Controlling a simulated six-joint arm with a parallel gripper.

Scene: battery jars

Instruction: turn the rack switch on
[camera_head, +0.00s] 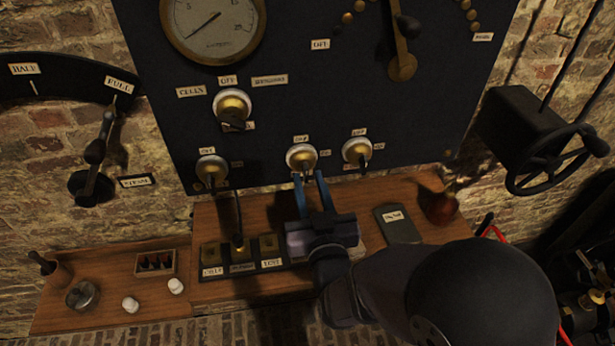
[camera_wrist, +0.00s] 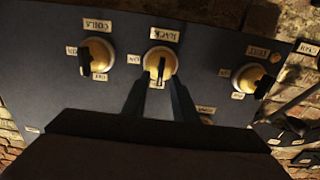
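The rack switch (camera_head: 301,156) is the middle one of three round brass switches with white rims in the panel's lower row. It also shows in the wrist view (camera_wrist: 160,62), where its label appears upside down. Its dark handle stands upright there, lined up with the OFF label; the ON label is to one side. My gripper (camera_head: 308,174) is open in front of and slightly below this switch. In the wrist view my gripper (camera_wrist: 158,82) has its two fingers apart, one on either side of the handle's line, with nothing between them. I cannot tell whether they touch the switch.
Similar switches flank it, left (camera_head: 212,170) and right (camera_head: 357,150), with another (camera_head: 232,104) above. A handwheel (camera_head: 555,160) is at the right; a lever (camera_head: 97,150) is at the left.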

